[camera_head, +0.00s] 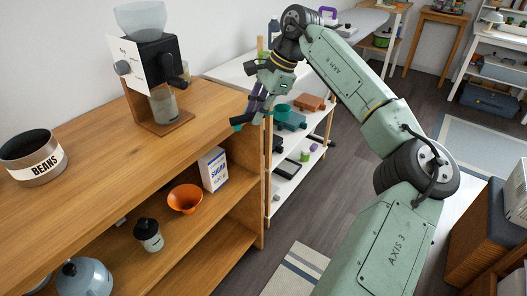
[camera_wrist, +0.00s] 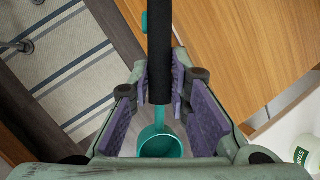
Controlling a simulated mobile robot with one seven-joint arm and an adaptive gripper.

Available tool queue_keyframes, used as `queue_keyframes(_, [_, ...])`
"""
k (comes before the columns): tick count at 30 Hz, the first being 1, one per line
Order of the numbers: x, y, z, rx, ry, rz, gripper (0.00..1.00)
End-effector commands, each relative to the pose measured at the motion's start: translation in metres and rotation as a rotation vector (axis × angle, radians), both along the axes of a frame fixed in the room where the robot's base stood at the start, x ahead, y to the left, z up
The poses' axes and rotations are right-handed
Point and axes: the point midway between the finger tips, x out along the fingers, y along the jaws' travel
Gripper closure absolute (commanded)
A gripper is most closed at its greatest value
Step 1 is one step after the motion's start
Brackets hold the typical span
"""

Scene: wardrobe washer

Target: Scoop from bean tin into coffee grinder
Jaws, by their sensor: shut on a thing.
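My gripper (camera_head: 257,102) is shut on the handle of a teal scoop (camera_head: 240,121), past the right end of the wooden counter. In the wrist view the purple finger pads (camera_wrist: 161,98) are either side of the scoop's black handle (camera_wrist: 159,50); its teal bowl (camera_wrist: 160,144) shows no beans. The bean tin (camera_head: 42,166), a dark round tin with a white BEANS label, stands at the counter's left; its contents are hard to make out. The coffee grinder (camera_head: 151,62) stands on the counter near the back, with a clear funnel-shaped hopper (camera_head: 140,19) on top and a container below.
The wooden counter (camera_head: 95,125) is clear between tin and grinder. The shelf below holds a sugar box (camera_head: 213,169), an orange bowl (camera_head: 185,199), a small dark-topped jar (camera_head: 148,235) and a blue-grey kettle (camera_head: 84,278). A white shelf unit (camera_head: 286,186) with several items stands behind my gripper.

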Motion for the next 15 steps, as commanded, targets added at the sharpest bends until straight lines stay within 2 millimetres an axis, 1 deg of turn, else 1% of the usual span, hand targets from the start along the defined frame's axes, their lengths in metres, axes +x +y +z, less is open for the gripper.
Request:
queue_keyframes(1, [-0.005,0.009,0.028,-0.003,-0.005,-0.002,1.0])
queue_keyframes(2, [-0.008,0.014,0.042,-0.003,-0.007,-0.004,1.0])
queue_keyframes(3, [-0.013,0.021,0.06,-0.003,-0.005,-0.007,1.0])
queue_keyframes(5, [-0.022,0.033,0.087,-0.003,-0.005,-0.005,1.0])
queue_keyframes(6, [-0.029,0.04,0.104,-0.003,-0.006,-0.003,1.0])
queue_keyframes(8, [-0.04,0.051,0.13,-0.002,-0.006,0.004,1.0])
queue_keyframes(9, [-0.049,0.058,0.147,-0.003,-0.006,0.007,1.0])
queue_keyframes(11, [-0.062,0.07,0.171,-0.002,-0.005,0.018,1.0])
queue_keyframes(12, [-0.072,0.078,0.186,-0.002,-0.005,0.027,1.0])
queue_keyframes(14, [-0.088,0.089,0.208,-0.002,-0.005,0.042,1.0])
queue_keyframes(15, [-0.099,0.098,0.222,-0.003,-0.005,0.055,1.0])
